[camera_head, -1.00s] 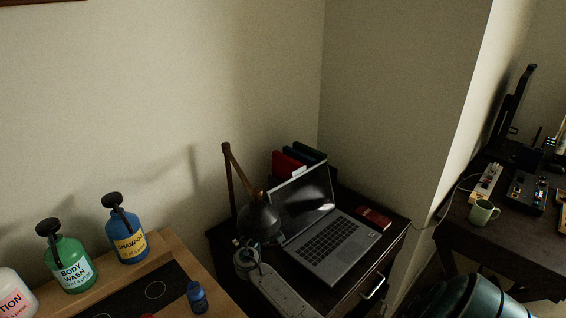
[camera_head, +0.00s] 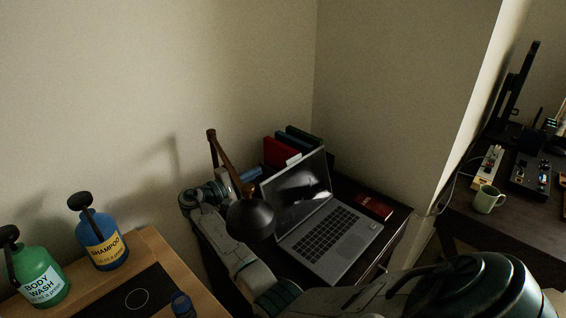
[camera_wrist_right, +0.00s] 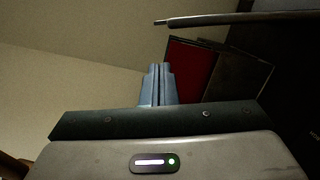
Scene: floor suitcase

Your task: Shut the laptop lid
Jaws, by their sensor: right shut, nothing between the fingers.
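The laptop stands open on the dark desk. Its base with the keyboard (camera_head: 328,240) lies flat and its dark-screened lid (camera_head: 298,190) is raised, leaning back. My right arm comes in from the bottom right and bends round the left of the desk. My right gripper (camera_head: 252,174) is at the left of the lid's upper left corner, partly behind the lamp's arm. Its blue fingers (camera_wrist_right: 157,84) are shut and empty in the right wrist view, pointing toward the books. Whether they touch the lid cannot be told. My left gripper is not in view.
A desk lamp (camera_head: 250,218) stands close to the laptop's left side and my right forearm. Books (camera_head: 282,152) stand behind the lid, with a red one (camera_wrist_right: 190,72) in the wrist view. A red box (camera_head: 374,207) lies right of the laptop. Walls close the back.

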